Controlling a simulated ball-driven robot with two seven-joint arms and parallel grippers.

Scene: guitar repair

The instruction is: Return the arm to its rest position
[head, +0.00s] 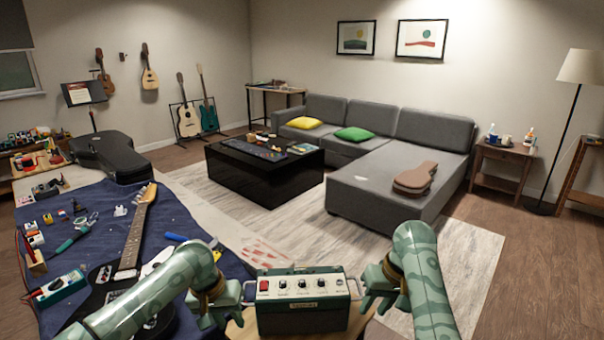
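My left arm comes in from the lower left, over the blue cloth. Its gripper (238,296) is at the left end of a small green amplifier (303,316) with a cream control panel. My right gripper (368,290) is at the amplifier's right end, with its arm coming up from the lower right. The amplifier stands upright between the two grippers. I cannot tell whether either gripper touches it, or how far the fingers are apart.
A dark electric guitar (128,252) lies on the blue cloth (180,215), partly behind my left arm. Small tools and a teal meter (62,287) lie at left. A black guitar case (112,154) is behind. Open floor (540,270) is at right.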

